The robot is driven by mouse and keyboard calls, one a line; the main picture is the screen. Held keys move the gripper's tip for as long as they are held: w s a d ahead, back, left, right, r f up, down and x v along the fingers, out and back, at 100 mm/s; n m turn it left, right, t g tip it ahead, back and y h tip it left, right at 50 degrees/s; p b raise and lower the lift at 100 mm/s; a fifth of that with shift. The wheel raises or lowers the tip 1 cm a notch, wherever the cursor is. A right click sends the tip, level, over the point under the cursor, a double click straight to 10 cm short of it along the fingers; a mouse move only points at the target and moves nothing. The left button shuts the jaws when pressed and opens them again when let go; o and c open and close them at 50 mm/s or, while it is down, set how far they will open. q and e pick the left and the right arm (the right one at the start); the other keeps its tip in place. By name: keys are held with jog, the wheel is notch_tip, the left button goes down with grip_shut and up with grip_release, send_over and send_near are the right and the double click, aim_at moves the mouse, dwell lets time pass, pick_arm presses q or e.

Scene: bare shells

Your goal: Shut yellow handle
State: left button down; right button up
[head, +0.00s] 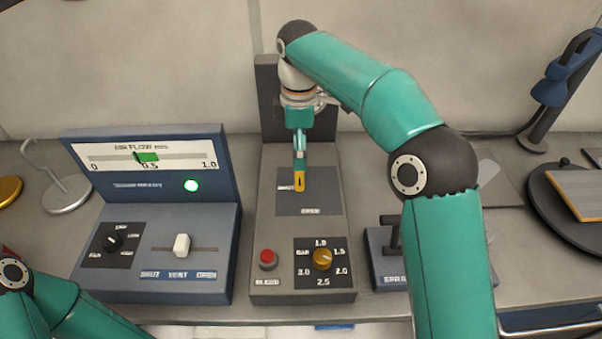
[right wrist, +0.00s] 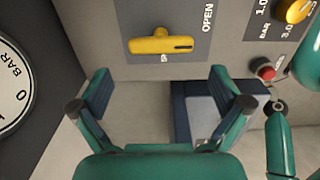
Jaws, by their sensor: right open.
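The yellow handle (head: 299,181) sits on a dark plate on the grey middle panel. The SHUT label lies to the handle's side, partly hidden in the right wrist view. My right gripper (head: 300,160) points down at the panel close to the handle in the head view. In the right wrist view its fingers (right wrist: 160,88) are spread apart with nothing between them, and the handle lies beyond the fingertips. My left arm enters at the bottom left; its gripper is out of view.
A red button (head: 267,258) and an amber knob (head: 322,259) are on the panel's near end. A blue console (head: 150,215) with a white slider (head: 181,245) stands left. A spray unit (head: 385,260) is right, partly behind my arm. A gauge (right wrist: 14,88) is at the wrist view's left.

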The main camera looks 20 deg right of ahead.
aim_at(300, 172)
notch_tip(300, 172, down, 6)
jog(key=shift+s+f, duration=0.1)
jog(key=shift+f, duration=0.15)
jog(key=c, duration=0.7)
jog(key=shift+d, duration=0.1)
jog(key=shift+c, duration=0.4)
